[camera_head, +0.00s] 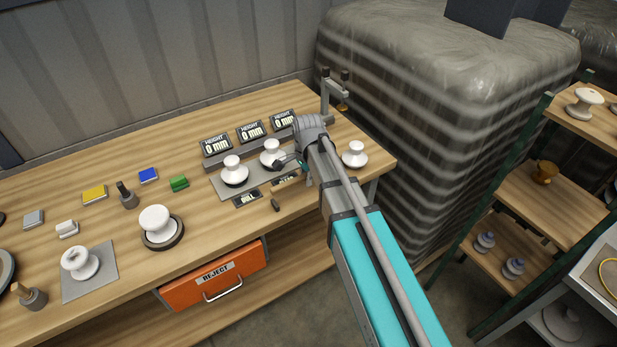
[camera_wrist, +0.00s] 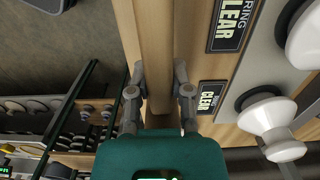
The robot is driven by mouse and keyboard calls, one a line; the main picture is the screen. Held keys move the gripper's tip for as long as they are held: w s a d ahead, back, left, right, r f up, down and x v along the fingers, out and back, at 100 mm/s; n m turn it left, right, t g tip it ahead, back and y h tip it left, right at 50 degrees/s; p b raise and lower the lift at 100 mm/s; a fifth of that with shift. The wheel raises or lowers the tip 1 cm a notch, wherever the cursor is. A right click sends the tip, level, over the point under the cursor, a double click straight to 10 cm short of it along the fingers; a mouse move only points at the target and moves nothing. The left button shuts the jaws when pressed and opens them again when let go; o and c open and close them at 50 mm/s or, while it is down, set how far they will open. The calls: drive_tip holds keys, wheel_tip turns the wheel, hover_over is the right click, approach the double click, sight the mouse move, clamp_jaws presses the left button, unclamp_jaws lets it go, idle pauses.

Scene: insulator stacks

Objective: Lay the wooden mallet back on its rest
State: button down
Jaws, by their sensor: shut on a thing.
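My gripper (camera_head: 290,163) is over the right part of the workbench, largely hidden by my own arm in the head view. In the wrist view its two fingers (camera_wrist: 160,70) stand a little apart, shut on the wooden mallet (camera_wrist: 163,108). Only a plain wooden length shows between them, hard to tell from the bench wood behind; the mallet's head is not clearly visible. A grey bracket with two dark-tipped uprights (camera_head: 326,98) stands at the bench's back right corner. It may be the rest, but I cannot be sure.
White insulators (camera_head: 233,172) sit on a grey plate before several height displays (camera_head: 216,147). Another insulator (camera_head: 355,155) stands to the right of my arm. An orange reject drawer (camera_head: 213,276) is under the bench. Shelves (camera_head: 545,205) and a wrapped stack (camera_head: 440,90) are at right.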

sight(306, 192)
drive_tip(key=shift+f+b, duration=1.65)
drive_tip(key=shift+f, duration=0.25)
drive_tip(key=shift+c, duration=2.4)
unclamp_jaws()
